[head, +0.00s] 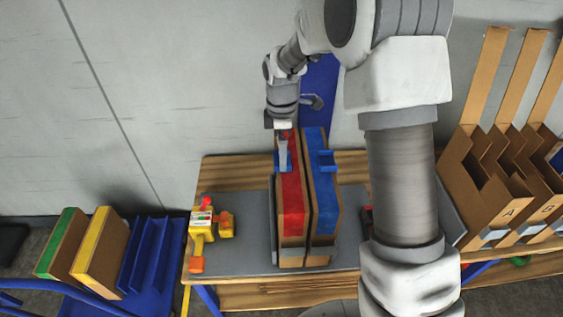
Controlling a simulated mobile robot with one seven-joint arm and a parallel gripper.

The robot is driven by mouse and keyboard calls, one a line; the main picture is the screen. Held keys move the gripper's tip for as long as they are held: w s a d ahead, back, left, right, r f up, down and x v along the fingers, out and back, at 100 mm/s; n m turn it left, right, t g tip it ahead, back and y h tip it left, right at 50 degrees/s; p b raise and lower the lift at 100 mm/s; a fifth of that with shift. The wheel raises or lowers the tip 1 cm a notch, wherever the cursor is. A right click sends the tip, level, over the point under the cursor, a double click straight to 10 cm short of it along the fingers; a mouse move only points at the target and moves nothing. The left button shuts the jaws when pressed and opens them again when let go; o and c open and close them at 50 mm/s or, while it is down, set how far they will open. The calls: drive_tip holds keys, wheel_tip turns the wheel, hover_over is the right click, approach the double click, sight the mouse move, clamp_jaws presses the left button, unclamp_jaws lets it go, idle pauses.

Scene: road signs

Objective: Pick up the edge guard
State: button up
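Two small blue channel-shaped pieces, which look like edge guards, sit on upright panels in the head view. One edge guard (277,161) is at the red-faced panel (291,205), partly hidden by my gripper. The other edge guard (326,160) is on the blue-faced panel (322,200). My gripper (283,166) points down at the left edge guard, with its fingers at or right over it. It is seen side-on and small, so I cannot tell whether the fingers are closed on the guard or just around it.
The panels stand on a grey mat (250,250) on a wooden table (235,172). A yellow-and-red toy-like device (202,230) is at the left. Cardboard bins (495,195) stand at the right. A blue rack (150,260) with boards is lower left. My arm hides the table's right part.

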wheel_tip(320, 180, down, 2)
drive_tip(key=shift+f, duration=0.2)
drive_tip(key=c, duration=1.2)
drive_tip(key=shift+r, duration=0.15)
drive_tip(key=shift+c, duration=0.2)
